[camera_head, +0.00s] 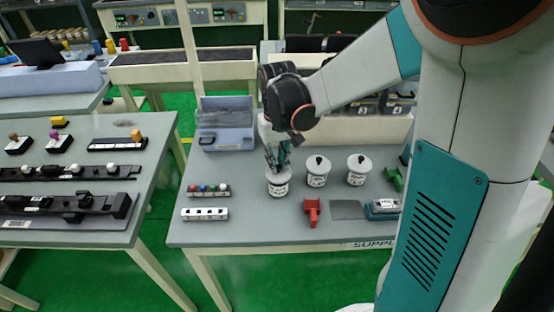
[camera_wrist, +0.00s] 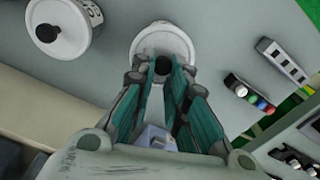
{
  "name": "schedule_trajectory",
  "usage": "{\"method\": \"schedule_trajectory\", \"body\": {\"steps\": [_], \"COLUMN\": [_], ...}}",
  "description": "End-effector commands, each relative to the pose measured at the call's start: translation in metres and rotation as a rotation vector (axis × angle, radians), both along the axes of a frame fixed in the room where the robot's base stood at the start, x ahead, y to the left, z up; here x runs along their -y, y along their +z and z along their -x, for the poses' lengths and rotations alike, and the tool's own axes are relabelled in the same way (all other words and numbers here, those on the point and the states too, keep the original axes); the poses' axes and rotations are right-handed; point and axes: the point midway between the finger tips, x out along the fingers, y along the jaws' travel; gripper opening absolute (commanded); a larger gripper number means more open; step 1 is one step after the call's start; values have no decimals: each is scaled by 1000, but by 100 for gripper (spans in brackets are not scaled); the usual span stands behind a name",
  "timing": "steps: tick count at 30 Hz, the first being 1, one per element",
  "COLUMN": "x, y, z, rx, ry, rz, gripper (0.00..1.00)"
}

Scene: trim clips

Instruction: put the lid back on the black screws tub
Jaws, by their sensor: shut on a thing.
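Three white tubs stand in a row on the supply table. My gripper (camera_head: 278,165) is over the leftmost tub (camera_head: 278,188), pointing down. In the wrist view my gripper (camera_wrist: 163,72) is shut on the black knob of a round white lid (camera_wrist: 150,38). The lid sits at the top of the leftmost tub; whether it is fully seated or slightly above the rim I cannot tell. The tub's label is too small to read. My fingers hide part of the lid and knob.
The middle tub (camera_head: 317,172) and right tub (camera_head: 358,170) have lids with black knobs. A red part (camera_head: 312,212), a grey plate (camera_head: 346,210) and a strip with coloured pieces (camera_head: 209,191) lie nearby. A blue-grey bin (camera_head: 226,138) stands at the back left.

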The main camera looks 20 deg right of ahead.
Motion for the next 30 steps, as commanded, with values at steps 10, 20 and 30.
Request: {"method": "schedule_trajectory", "body": {"steps": [10,20,30], "x": [0,0,0], "y": [0,0,0], "z": [0,0,0], "rx": [0,0,0], "ry": [0,0,0], "rz": [0,0,0], "gripper": [38,53,58]}}
